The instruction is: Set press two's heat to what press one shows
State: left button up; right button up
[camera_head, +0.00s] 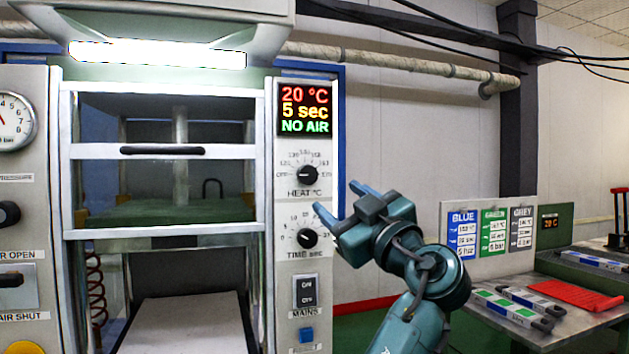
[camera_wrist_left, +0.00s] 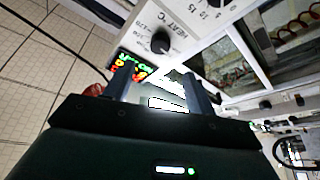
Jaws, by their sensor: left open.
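One press (camera_head: 165,232) fills the left of the head view; I see no number on it. Its display (camera_head: 305,110) reads 20 °C, 5 sec, NO AIR. The black HEAT knob (camera_head: 307,174) is below the display, with the TIME knob (camera_head: 307,238) under it. The HEAT knob also shows in the left wrist view (camera_wrist_left: 160,42). Its exact setting is too small to read. My left gripper (camera_head: 340,197) is open and empty, in front of and just right of the two knobs, apart from the HEAT knob. No second press shows clearly. My right gripper is out of view.
The MAINS switch (camera_head: 306,292) and a blue button (camera_head: 306,335) are below the knobs. A gauge (camera_head: 12,122) is at the left. A metal table (camera_head: 485,320) with a red mat (camera_head: 575,295) stands at the right. Blue, green and grey cards (camera_head: 490,232) are behind it.

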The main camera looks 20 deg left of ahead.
aim_at(310, 177)
pick_arm(q)
jog(key=p+x, duration=0.1)
jog(key=x, duration=0.9)
jog(key=shift+w+p, duration=0.15)
jog(key=shift+p, duration=0.25)
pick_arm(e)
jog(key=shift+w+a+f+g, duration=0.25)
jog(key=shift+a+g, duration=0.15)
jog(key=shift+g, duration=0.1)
pick_arm(q)
jog(key=c, duration=1)
jog(key=shift+f, duration=0.1)
